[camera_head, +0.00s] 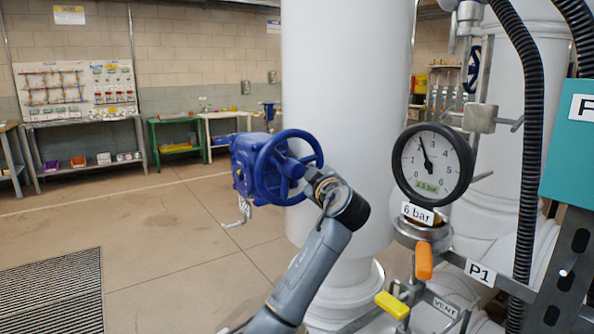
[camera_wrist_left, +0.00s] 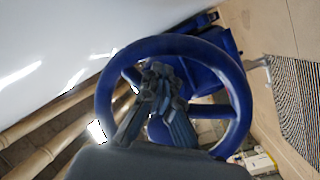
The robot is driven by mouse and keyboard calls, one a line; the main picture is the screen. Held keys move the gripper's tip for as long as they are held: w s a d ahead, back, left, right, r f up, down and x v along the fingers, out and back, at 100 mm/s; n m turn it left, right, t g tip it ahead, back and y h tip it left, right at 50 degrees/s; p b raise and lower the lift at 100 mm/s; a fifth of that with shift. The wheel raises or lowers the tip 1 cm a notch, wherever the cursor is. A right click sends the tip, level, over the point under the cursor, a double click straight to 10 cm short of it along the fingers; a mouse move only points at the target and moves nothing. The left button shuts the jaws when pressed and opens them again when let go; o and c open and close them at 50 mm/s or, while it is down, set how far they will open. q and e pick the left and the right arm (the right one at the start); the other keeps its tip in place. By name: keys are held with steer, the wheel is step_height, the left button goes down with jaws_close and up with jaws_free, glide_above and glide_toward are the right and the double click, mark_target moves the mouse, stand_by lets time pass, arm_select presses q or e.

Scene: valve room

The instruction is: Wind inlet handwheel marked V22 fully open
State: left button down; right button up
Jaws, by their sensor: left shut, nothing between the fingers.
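A blue handwheel (camera_head: 261,176) sits on a blue valve gearbox (camera_head: 241,168) beside the thick white pipe. My left gripper (camera_head: 303,180) is at the wheel's near face, mostly hidden behind my own wrist. In the left wrist view the wheel's rim (camera_wrist_left: 242,100) circles the shut fingers of my left gripper (camera_wrist_left: 158,82). The fingertips are inside the ring, in front of the spokes and hub; I cannot tell if they touch a spoke. My right gripper is not in view.
The white pipe (camera_head: 335,80) stands right behind the wheel. A gauge (camera_head: 432,165) marked 6 bar, its needle between 2 and 3, stands at right above orange (camera_head: 424,261) and yellow (camera_head: 392,305) handles. Open floor (camera_head: 170,235) lies left; benches stand along the wall.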

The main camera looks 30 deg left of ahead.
mark_target(307, 158)
arm_select(q)
steer(key=shift+r, duration=0.7)
steer(key=shift+r+p, duration=0.45)
steer(key=shift+r, duration=0.4)
steer(key=shift+s, duration=0.1)
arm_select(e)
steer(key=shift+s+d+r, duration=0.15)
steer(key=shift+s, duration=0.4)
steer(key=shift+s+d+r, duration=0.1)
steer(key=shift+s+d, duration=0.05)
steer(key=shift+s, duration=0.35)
arm_select(q)
steer(key=shift+s+a+r, duration=0.15)
steer(key=shift+s+r, duration=0.05)
steer(key=shift+r, duration=0.35)
steer(key=shift+s+r, duration=0.2)
steer(key=shift+r, duration=0.05)
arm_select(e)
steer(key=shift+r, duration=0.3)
arm_select(q)
steer(key=shift+a, duration=0.1)
